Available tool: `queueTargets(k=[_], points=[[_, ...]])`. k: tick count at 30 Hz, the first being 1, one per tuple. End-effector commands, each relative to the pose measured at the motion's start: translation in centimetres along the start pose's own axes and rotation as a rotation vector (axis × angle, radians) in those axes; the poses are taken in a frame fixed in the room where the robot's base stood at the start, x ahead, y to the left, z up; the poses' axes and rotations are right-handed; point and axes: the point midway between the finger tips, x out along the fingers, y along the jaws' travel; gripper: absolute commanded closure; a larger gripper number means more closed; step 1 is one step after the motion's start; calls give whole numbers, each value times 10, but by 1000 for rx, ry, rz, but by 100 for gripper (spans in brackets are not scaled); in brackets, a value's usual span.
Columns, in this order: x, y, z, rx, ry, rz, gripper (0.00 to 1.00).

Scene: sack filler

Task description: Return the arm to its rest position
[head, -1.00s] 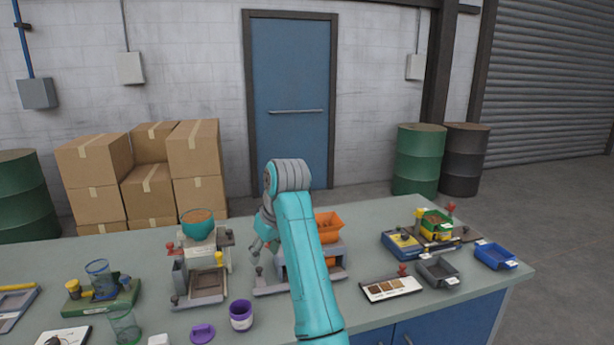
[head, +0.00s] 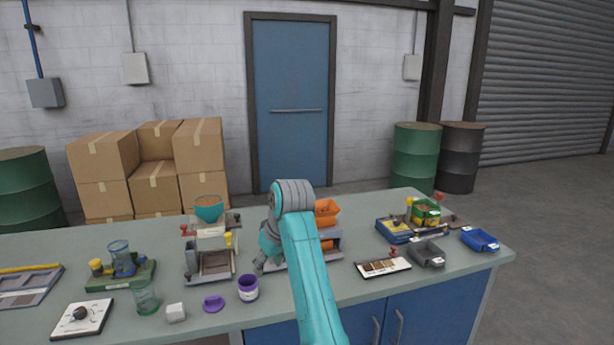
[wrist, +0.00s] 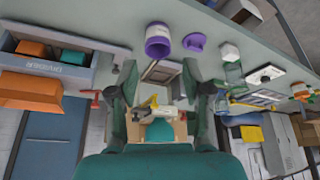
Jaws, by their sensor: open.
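My teal arm (head: 312,275) reaches forward over the workbench (head: 365,292), bent at a grey joint. My gripper (head: 260,264) hangs at the arm's left side, between the teal-bowl filler (head: 209,240) and the orange-hopper machine (head: 327,212), which the arm partly hides. In the wrist view, my gripper (wrist: 158,88) has its two dark fingers spread wide, with nothing held between them. The teal-bowl filler shows beyond and between the fingers. Whether the gripper touches the orange-hopper machine cannot be told from the head view.
A purple cup (head: 248,289), a purple lid (head: 213,304) and a white cube (head: 176,312) stand near the front edge. Cartons (head: 155,185) and a blue door (head: 290,105) stand behind the bench.

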Motion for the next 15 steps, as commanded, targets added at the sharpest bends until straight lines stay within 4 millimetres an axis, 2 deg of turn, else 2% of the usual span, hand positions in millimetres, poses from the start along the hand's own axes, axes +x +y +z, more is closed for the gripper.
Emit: queueTargets(k=[8,11,15], points=[[47,8,32,40,33,23,51],[69,11,51,60,51,35,51],[109,16,89,102,86,62,51]])
